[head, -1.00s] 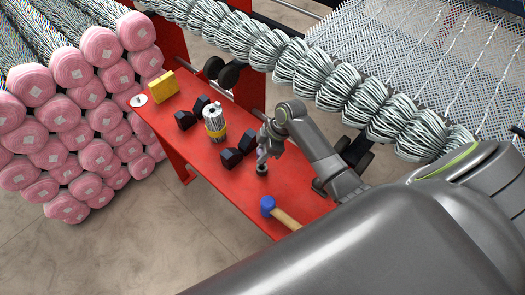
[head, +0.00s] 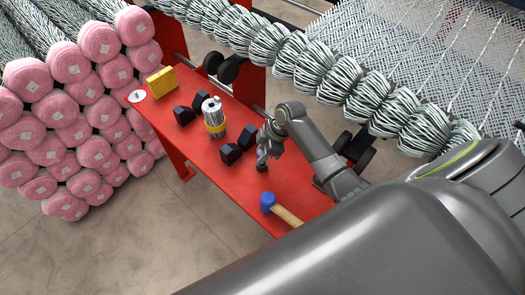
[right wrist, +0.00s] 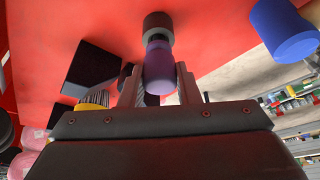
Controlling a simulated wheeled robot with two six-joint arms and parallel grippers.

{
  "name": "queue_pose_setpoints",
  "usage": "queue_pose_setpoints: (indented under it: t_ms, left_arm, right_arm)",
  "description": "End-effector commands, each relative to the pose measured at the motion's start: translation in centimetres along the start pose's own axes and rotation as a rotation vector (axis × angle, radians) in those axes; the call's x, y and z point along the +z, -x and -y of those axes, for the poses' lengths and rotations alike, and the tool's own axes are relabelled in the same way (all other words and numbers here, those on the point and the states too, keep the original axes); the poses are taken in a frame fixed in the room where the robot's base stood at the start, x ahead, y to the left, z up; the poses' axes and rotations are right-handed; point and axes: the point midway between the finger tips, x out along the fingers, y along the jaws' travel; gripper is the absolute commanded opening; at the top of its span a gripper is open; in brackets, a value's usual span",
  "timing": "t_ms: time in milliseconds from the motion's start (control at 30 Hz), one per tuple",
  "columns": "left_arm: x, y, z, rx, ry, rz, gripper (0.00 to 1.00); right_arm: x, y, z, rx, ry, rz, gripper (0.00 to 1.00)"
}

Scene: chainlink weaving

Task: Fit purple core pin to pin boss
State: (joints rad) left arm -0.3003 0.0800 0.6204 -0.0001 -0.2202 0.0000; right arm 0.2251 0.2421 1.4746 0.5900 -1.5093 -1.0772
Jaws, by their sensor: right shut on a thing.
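The purple core pin (right wrist: 159,72) is held between the fingers of my right gripper (right wrist: 157,80), which is shut on it. In the right wrist view the pin's far end meets the dark round pin boss (right wrist: 157,20), in line with it; I cannot tell how far it is inside. In the head view my right gripper (head: 263,156) is low over the red table, with the boss (head: 262,168) mostly hidden just beneath it. My left gripper is not in view.
The red table (head: 215,175) also holds a blue-headed mallet (head: 268,201), black blocks (head: 231,154), a silver cylinder with a yellow band (head: 213,115) and a yellow block (head: 162,83). Pink rolls (head: 75,110) stand at the left; woven strands (head: 340,75) run behind.

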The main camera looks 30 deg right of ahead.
Motion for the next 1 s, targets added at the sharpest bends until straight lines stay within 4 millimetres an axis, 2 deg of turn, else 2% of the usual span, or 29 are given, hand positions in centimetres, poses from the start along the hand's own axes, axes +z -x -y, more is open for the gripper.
queue_pose_setpoints:
  t_ms: [500, 533, 700, 1000]
  left_arm:
    - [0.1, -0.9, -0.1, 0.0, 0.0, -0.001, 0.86]
    - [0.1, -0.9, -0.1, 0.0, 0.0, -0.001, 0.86]
    - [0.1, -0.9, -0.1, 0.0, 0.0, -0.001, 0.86]
    - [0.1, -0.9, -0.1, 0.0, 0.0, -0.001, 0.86]
  right_arm:
    - [0.6, -1.4, 0.0, 0.0, -0.001, 0.0, 0.07]
    - [0.6, -1.4, 0.0, 0.0, -0.001, 0.0, 0.33]
    - [0.6, -1.3, 0.0, 0.0, -0.001, 0.0, 0.55]
    - [0.6, -1.2, 0.0, 0.001, 0.0, 0.0, 0.55]
